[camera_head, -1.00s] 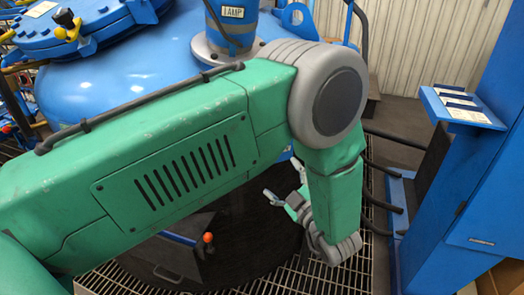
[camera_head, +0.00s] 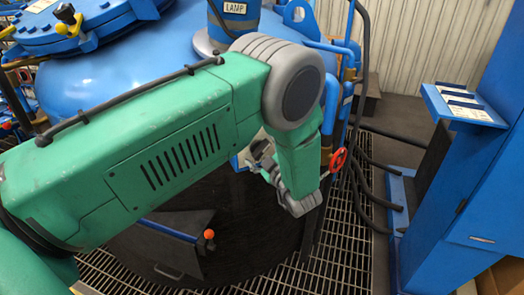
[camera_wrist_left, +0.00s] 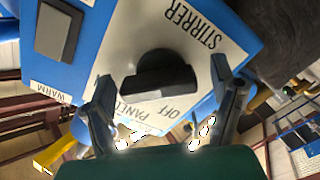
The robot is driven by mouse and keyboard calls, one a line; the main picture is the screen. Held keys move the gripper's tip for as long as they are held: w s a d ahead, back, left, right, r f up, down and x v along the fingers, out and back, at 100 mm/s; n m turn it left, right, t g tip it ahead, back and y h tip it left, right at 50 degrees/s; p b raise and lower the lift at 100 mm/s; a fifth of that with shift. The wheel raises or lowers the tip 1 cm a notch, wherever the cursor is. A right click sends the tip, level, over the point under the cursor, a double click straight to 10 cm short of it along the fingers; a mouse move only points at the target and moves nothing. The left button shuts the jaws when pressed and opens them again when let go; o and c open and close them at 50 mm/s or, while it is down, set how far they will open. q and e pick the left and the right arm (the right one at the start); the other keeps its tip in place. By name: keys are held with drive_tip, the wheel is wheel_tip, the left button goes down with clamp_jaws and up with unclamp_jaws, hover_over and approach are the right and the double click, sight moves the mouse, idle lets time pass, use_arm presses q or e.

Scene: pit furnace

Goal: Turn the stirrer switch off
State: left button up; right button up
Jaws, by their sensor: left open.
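The stirrer switch (camera_wrist_left: 158,80) is a black rotary knob on a white plate (camera_wrist_left: 203,75) marked STIRRER and OFF in the left wrist view. The plate reads upside down there, and the knob's bar lies roughly level across the picture. My left gripper (camera_wrist_left: 160,72) is open, with one finger on each side of the knob and visible gaps between. I cannot tell how far the fingertips are from the plate. In the head view my left gripper (camera_head: 262,155) is beside the blue vessel, and my green arm hides the switch. My right gripper is not in view.
The head view shows the blue vessel (camera_head: 160,60), a LAMP fitting (camera_head: 235,22), a red handwheel (camera_head: 338,160) close to my wrist, an orange-tipped lever (camera_head: 209,235) and a blue cabinet (camera_head: 460,210) at right.

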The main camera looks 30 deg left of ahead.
use_arm(q)
drive_tip(key=shift+d, duration=0.15)
drive_tip(key=c, duration=1.2)
drive_tip(key=shift+o, duration=0.2)
